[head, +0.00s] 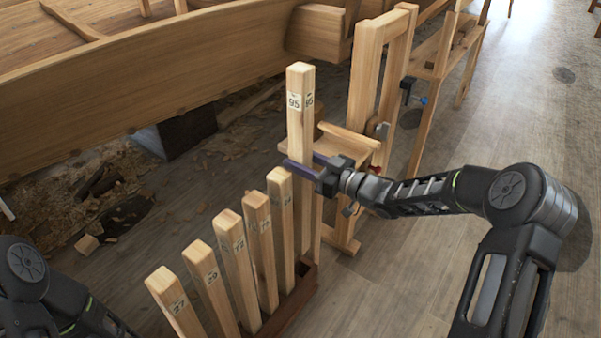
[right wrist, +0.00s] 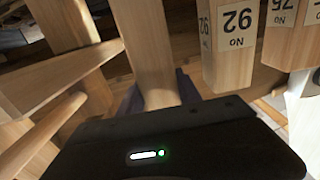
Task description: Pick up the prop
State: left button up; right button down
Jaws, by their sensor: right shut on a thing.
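A tall square wooden prop (head: 300,125) with a label reading 95 stands upright in the head view, its top well above the other props. My right gripper (head: 306,162) is shut on it partway down, one finger on each side. In the right wrist view the held prop (right wrist: 147,45) runs between the fingers, and its label does not show there. The prop's lower end is hidden behind other wood, so I cannot tell if it touches the rack. My left arm shows at the lower left; its gripper is out of view.
Several labelled props (head: 236,262) lean in a row in a brown rack (head: 297,302) beside the held prop. A neighbouring prop labelled 92 (right wrist: 228,55) is close to my right gripper. A wooden trestle (head: 368,85) and the planked hull (head: 150,75) stand behind. Floor at right is clear.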

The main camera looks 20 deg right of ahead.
aim_at(308, 149)
jog(key=shift+r+p, duration=0.5)
jog(key=shift+r, duration=1.75)
